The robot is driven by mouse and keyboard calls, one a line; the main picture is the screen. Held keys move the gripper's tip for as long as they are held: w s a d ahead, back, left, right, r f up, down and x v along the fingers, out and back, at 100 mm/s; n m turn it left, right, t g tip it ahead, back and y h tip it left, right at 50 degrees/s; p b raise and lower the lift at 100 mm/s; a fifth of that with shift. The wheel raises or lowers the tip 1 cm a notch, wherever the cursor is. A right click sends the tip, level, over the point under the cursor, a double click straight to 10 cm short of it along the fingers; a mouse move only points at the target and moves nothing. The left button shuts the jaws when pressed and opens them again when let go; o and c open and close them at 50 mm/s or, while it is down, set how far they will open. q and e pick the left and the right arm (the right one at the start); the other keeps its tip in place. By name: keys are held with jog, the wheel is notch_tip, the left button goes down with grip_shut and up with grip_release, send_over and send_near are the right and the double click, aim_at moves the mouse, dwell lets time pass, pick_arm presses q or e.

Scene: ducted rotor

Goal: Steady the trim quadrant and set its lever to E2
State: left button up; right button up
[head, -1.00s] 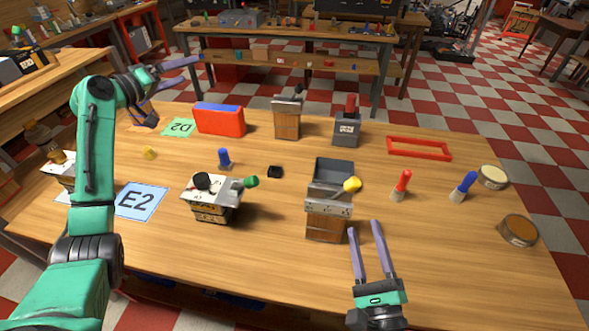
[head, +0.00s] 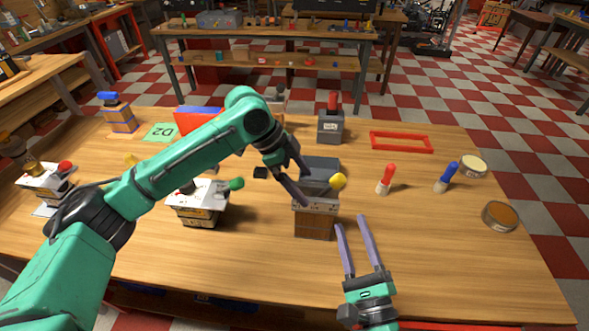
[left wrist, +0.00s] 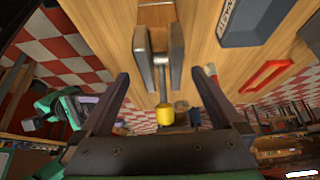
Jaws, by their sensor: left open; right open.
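A wooden block unit with a grey top and a yellow-knobbed lever (head: 315,222) stands at mid-table; I cannot read which unit is the trim quadrant. In the left wrist view its yellow knob (left wrist: 165,115) hangs on a rod between two grey plates. My left gripper (head: 307,188) is open at this unit's upper left, its fingers apart on either side of the knob in the wrist view, not closed on it. My right gripper (head: 350,222) is open and empty, just right of the wooden block. The E2 card is hidden behind my left arm.
A white-topped unit with a green knob (head: 198,205) stands left of the block, partly under my left arm. A grey bin (head: 320,168) is behind the block. The front table edge is clear.

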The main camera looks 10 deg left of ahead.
aim_at(323, 207)
pick_arm(q)
jog(key=x, duration=1)
jog(key=shift+d+f, duration=0.2)
jog(key=shift+f, duration=0.1)
grip_shut()
